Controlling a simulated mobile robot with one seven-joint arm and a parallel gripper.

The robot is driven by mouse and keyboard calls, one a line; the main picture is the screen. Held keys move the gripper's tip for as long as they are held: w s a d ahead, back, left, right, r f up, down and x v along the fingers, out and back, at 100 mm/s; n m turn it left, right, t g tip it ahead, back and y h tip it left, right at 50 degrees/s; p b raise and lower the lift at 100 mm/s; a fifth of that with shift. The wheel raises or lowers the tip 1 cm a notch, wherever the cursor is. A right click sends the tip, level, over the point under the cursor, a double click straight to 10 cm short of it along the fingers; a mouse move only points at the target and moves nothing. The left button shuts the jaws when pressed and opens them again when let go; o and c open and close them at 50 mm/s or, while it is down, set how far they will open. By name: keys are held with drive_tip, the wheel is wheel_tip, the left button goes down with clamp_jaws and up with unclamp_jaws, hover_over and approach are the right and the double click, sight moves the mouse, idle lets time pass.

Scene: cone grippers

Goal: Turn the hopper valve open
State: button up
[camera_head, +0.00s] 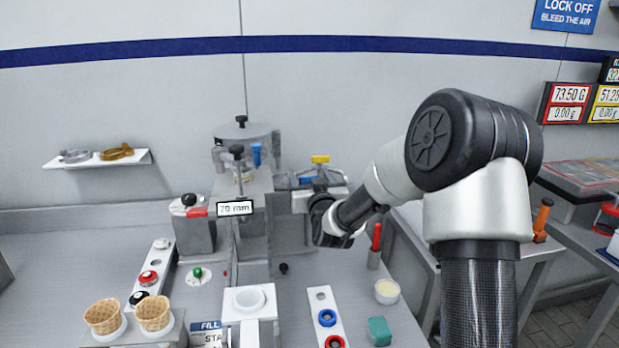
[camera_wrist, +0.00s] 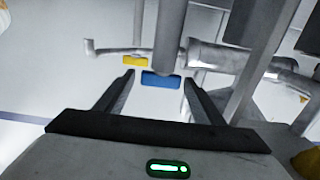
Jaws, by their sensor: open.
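The hopper (camera_head: 245,140) is a grey lidded drum on top of the grey machine by the back wall. A blue lever (camera_head: 256,154) shows on its front. Right of it a pipe carries a yellow handle (camera_head: 320,158) and a blue handle (camera_head: 307,180). I cannot tell which handle is the hopper valve. My gripper (camera_wrist: 158,90) is open in the wrist view, with a blue block (camera_wrist: 161,80) ahead between its fingertips; contact is not clear. A yellow handle (camera_wrist: 135,60) is up and left of it. In the head view my gripper's fingertips are hard to make out.
A red lever (camera_head: 197,212) sits left of the machine. Two cones (camera_head: 128,316) stand at front left. A strip with blue and red rings (camera_head: 327,318), a pale round cup (camera_head: 387,291) and a red-handled tool (camera_head: 376,237) lie right. A grey post (camera_wrist: 169,35) stands close ahead.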

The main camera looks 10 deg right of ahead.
drive_tip(key=s, duration=1.7)
drive_tip(key=shift+s+d, duration=0.15)
drive_tip(key=shift+s, duration=0.1)
